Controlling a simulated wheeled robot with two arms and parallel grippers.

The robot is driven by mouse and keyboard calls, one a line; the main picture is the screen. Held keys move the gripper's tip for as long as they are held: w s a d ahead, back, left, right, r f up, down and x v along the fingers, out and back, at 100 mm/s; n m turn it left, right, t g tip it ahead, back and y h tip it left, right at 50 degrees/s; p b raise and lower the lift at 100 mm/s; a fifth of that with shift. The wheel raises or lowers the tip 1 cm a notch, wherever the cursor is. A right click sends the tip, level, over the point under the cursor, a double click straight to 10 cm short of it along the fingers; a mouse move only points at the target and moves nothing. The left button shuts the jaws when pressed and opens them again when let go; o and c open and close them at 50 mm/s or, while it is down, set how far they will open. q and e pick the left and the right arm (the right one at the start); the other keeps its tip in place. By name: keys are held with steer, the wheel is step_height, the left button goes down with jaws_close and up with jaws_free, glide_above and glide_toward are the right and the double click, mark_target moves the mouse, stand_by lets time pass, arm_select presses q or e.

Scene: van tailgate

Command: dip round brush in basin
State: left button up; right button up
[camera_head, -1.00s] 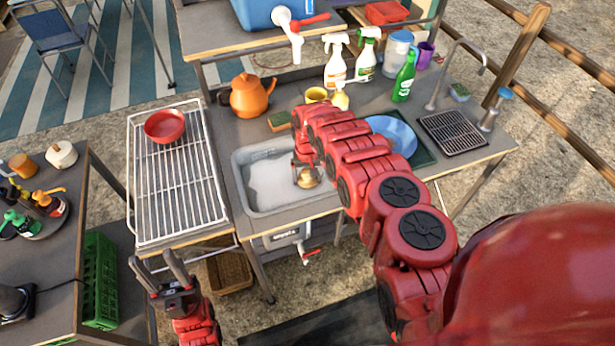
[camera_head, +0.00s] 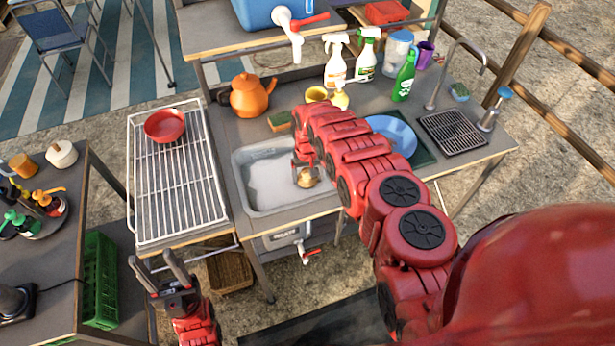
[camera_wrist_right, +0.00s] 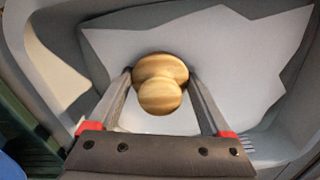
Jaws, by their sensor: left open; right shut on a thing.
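The grey basin (camera_head: 240,172) is set into the counter and holds a pale, whitish surface of water or suds. My right gripper (camera_head: 304,172) reaches down into the right side of the basin. It is shut on the round brush (camera_head: 308,181), whose wooden knob shows between the fingers. In the right wrist view the knob of the round brush (camera_wrist_right: 160,85) sits between the fingertips of the right gripper (camera_wrist_right: 160,90), over the pale surface. The brush's underside is hidden. My left gripper (camera_head: 165,272) is open and empty at the lower left, away from the basin.
A wire drying rack (camera_head: 150,200) with a red bowl (camera_head: 165,126) stands left of the basin. An orange teapot (camera_head: 250,96), a sponge (camera_head: 279,121) and spray bottles (camera_head: 335,62) stand behind. A blue plate (camera_head: 392,133) lies to the right, partly behind my arm.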

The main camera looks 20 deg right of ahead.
mark_target(307, 171)
steer(key=shift+r, duration=0.1)
step_height(307, 171, up, 6)
steer(key=p, duration=0.4)
step_height(307, 171, up, 6)
steer(key=p, duration=0.2)
steer(key=shift+r+p, duration=0.15)
steer(key=shift+p, duration=0.25)
